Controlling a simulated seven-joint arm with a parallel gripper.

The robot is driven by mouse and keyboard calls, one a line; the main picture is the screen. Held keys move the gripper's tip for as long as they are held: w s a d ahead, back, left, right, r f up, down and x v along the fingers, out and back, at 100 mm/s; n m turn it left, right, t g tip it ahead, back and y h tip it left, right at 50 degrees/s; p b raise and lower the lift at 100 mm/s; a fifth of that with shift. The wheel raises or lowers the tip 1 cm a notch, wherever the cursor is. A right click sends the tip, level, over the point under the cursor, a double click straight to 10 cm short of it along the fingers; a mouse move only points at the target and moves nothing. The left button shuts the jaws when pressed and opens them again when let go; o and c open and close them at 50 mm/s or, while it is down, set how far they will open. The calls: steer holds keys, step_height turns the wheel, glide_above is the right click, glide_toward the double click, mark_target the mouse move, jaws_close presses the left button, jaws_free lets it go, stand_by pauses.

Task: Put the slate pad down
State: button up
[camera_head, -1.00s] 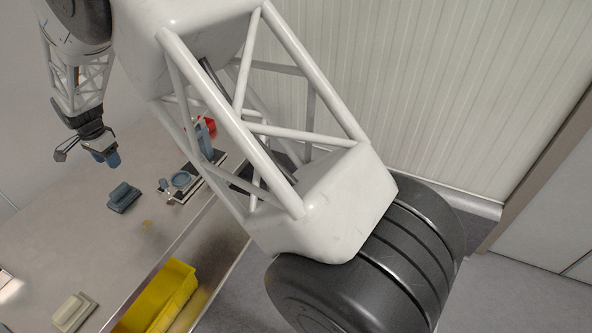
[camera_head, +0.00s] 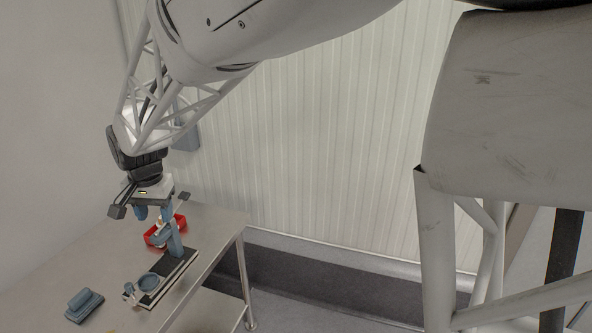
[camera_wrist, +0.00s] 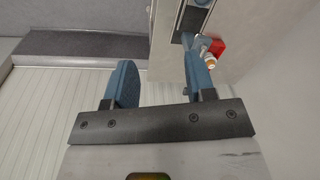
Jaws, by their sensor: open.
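The slate pad (camera_head: 84,305), a blue-grey block with a raised grip on top, lies on the metal table (camera_head: 60,270) at the lower left of the head view. My gripper (camera_head: 153,213) is up and to the right of it, above the table and apart from the pad. In the wrist view my gripper (camera_wrist: 162,82) has its two blue fingers spread wide, with nothing between them. The slate pad does not show in the wrist view.
A fixture with a black base (camera_head: 180,272), blue post and blue ring (camera_head: 148,283) stands near the table's right edge. A red tray (camera_head: 160,232) is behind it. The table between pad and fixture looks clear. A ribbed wall (camera_head: 330,150) stands behind.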

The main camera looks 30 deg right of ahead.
steer(key=s+d+r+n, duration=0.2)
steer(key=s+d+r, duration=0.2)
steer(key=s+d, duration=1)
steer(key=s+d+f+n, duration=0.1)
steer(key=s+d, duration=0.2)
steer(key=s, duration=0.5)
steer(key=s+d+f+n+t, duration=0.1)
steer(key=s+d, duration=0.2)
steer(key=s, duration=0.6)
steer(key=shift+s+d+f+n+h, duration=0.15)
steer(key=shift+s+f+n+h, duration=0.15)
steer(key=shift+n, duration=0.1)
steer(key=shift+w, duration=0.1)
steer(key=shift+o, duration=0.5)
